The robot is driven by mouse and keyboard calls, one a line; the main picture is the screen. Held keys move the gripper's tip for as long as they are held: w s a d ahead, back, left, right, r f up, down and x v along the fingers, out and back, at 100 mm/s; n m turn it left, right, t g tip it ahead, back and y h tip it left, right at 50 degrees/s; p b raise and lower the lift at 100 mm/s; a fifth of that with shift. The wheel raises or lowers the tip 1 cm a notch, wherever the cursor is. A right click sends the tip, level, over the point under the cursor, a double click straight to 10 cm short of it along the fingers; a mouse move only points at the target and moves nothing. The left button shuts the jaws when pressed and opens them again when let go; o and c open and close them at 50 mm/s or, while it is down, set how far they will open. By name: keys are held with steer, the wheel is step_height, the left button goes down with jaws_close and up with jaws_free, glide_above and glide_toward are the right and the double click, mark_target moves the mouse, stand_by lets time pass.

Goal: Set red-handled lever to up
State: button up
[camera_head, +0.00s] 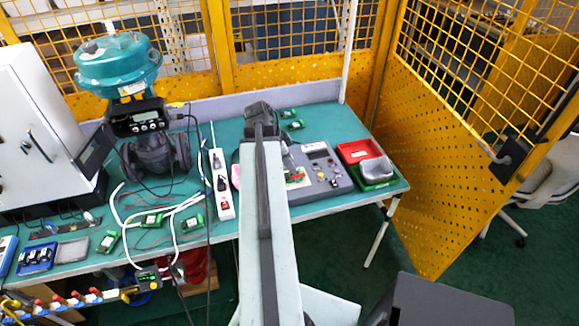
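Several small red handles (57,299) sit on a light manifold rail (85,301) at the lower left, with blue and yellow parts among them. They are too small for me to tell which way each handle points. A grey control box (318,168) on the green bench also carries small red and yellow parts, partly hidden by my arm. My arm reaches from the bottom middle over the bench. The dark end of it, my gripper (262,118), is over the back of the bench, far from the manifold. Its fingers are not clear, so its opening cannot be told.
A teal valve actuator (118,62) with a black positioner (138,118) stands at the back left. A white power strip (221,185), cables and green modules lie on the bench (330,125). Red and green trays (352,151) are at its right. Yellow mesh fencing (440,170) encloses the right side.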

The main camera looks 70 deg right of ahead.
mark_target(296, 175)
steer(key=b+x, duration=0.6)
steer(key=x, duration=0.1)
steer(key=shift+w+a+f+b, duration=0.15)
steer(key=shift+w+b, duration=0.1)
steer(key=shift+b, duration=0.05)
steer(key=shift+s+d+f+b, duration=0.2)
steer(key=shift+f+b, duration=0.2)
steer(key=shift+f, duration=0.05)
steer(key=shift+r, duration=0.1)
jaws_close()
steer(key=shift+r, duration=0.1)
stand_by(0.4)
